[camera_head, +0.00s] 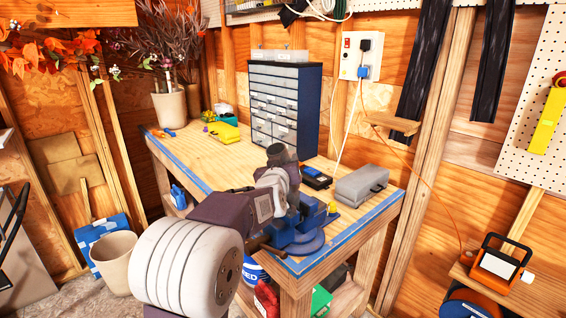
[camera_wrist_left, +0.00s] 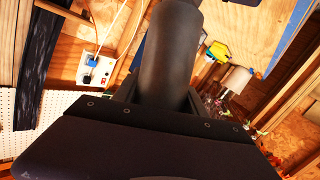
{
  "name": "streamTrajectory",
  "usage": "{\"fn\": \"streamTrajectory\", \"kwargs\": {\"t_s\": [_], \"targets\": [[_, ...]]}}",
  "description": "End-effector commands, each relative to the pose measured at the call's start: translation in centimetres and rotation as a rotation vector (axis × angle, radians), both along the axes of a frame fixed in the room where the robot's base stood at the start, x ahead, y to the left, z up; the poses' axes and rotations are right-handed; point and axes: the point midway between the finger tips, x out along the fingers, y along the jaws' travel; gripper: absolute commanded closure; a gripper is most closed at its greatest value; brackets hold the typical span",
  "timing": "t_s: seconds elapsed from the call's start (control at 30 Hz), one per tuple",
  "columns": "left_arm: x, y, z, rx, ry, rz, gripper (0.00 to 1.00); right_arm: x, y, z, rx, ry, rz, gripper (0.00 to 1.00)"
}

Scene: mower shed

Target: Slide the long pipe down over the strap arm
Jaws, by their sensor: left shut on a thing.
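The long pipe (camera_wrist_left: 168,50) is a thick, dark grey cylinder. In the left wrist view it rises from between the fingers of my left gripper (camera_wrist_left: 160,96) to the top edge of the picture. In the head view my left gripper (camera_head: 282,182) is over the front of the workbench, above a blue vise (camera_head: 301,236), and its arm hides part of the vise. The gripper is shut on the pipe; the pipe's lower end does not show. I cannot make out the strap arm in either view. My right gripper is not in view.
The workbench (camera_head: 222,171) has a drawer cabinet (camera_head: 285,107) at the back and a grey case (camera_head: 361,186) right of the vise. A white wall box (camera_head: 361,57) with a hanging cable is behind. The bench's left half is mostly clear. An orange work lamp (camera_head: 497,263) stands at right.

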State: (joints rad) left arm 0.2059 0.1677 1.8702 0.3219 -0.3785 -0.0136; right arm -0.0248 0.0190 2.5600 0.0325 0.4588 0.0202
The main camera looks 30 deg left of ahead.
Motion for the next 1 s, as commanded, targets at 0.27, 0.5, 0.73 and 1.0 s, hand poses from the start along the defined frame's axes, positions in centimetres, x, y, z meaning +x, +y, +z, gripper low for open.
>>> {"fn": "streamTrajectory", "kwargs": {"t_s": [0.27, 0.5, 0.73, 1.0], "targets": [[0.3, -0.1, -0.7, -0.001, -0.001, 0.000, 1.00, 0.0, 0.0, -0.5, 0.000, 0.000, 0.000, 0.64], [0.5, -0.2, -1.3, 0.000, 0.000, 0.000, 1.00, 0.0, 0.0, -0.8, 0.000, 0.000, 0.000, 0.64], [0.5, -0.2, -1.4, 0.000, -0.001, 0.000, 0.26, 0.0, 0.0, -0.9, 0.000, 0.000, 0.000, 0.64], [0.5, -0.2, -1.5, -0.001, 0.002, -0.001, 0.26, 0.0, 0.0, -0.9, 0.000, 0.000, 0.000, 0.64]]}}
